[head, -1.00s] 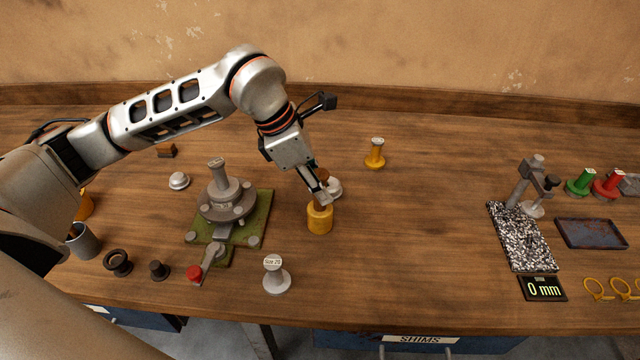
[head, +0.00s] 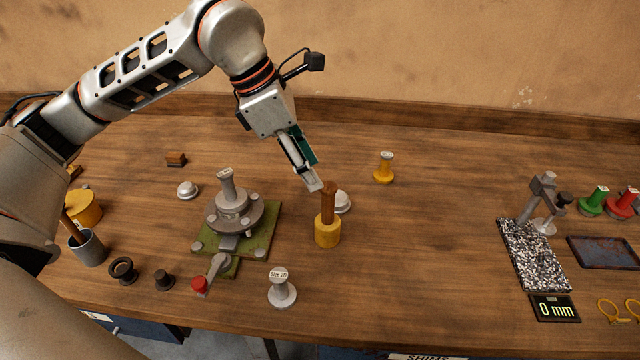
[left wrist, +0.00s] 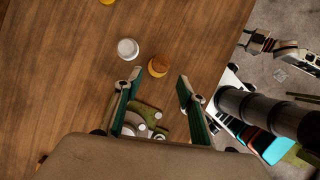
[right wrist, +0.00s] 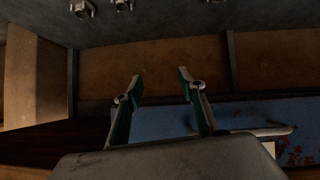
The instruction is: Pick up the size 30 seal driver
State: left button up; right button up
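A silver seal driver (head: 282,288) with a label that reads "Size 20" stands upright near the front edge. A yellow seal driver (head: 384,167) stands upright farther back, its label too small to read. Green (head: 594,201) and red (head: 622,204) drivers stand at the far right, also unreadable. Another grey driver-like piece (head: 227,185) stands on the hub. My left gripper (head: 313,183) is open and empty, above the table beside the mallet's handle; its fingers are apart in the left wrist view. My right gripper (right wrist: 160,77) is open and empty, facing the bench's drawer front.
The hub sits on a green plate (head: 262,225). A granite block (head: 533,255) and a tray (head: 605,253) lie right. The table between mallet and granite block is mostly clear.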

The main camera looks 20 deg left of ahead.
aim_at(232, 198)
jog(key=k, duration=1)
